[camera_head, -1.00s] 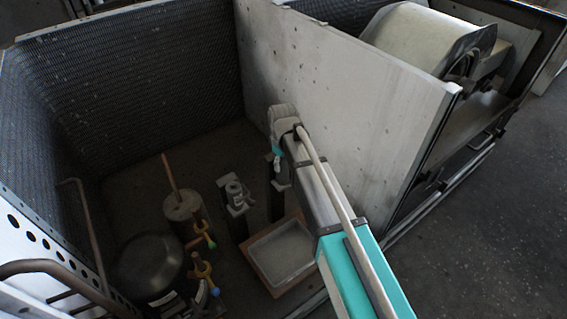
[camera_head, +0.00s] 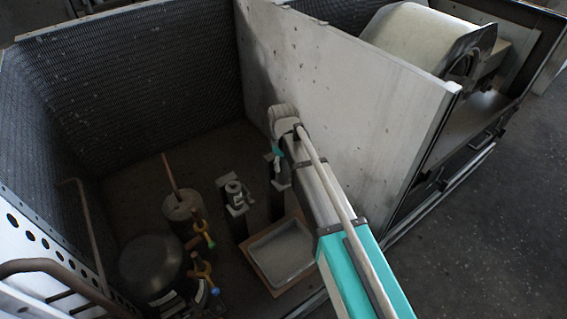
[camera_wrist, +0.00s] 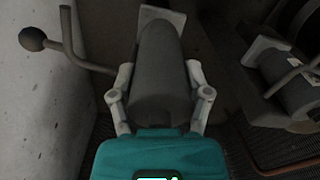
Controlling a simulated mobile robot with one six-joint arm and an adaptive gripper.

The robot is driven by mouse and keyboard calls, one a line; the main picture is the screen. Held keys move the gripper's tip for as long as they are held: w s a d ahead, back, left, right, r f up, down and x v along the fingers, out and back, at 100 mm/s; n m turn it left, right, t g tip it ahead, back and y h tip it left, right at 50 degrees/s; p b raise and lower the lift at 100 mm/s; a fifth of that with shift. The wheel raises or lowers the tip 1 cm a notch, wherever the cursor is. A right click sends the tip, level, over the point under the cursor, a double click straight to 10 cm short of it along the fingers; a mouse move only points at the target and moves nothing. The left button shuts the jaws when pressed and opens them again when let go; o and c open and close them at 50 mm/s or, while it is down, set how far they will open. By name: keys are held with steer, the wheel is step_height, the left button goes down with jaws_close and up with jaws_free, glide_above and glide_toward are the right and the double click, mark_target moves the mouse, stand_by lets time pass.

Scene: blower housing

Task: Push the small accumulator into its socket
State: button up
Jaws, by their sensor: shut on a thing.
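The small accumulator, a dark grey cylinder (camera_wrist: 160,55), stands between the two pale fingers of my gripper (camera_wrist: 160,80) in the wrist view. The fingers are shut on its sides. A pale plate (camera_wrist: 172,15) shows at its far end, where the socket seems to be. How deep the cylinder sits is hidden. In the head view my gripper (camera_head: 277,150) is small and mostly covered by my arm, above a dark post (camera_head: 278,198). The accumulator cannot be made out clearly there.
A second cylinder (camera_wrist: 288,85) in a pale bracket stands to the right in the wrist view. A bent rod with a ball (camera_wrist: 33,39) is at left. In the head view, a grey partition (camera_head: 350,100) rises beside my arm, and a shallow tray (camera_head: 282,252) lies below.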

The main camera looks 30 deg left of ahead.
steer(key=o, duration=1.4)
steer(key=shift+r, duration=0.15)
steer(key=shift+r+p, duration=3.4)
steer(key=shift+p, duration=0.1)
steer(key=shift+d, duration=0.15)
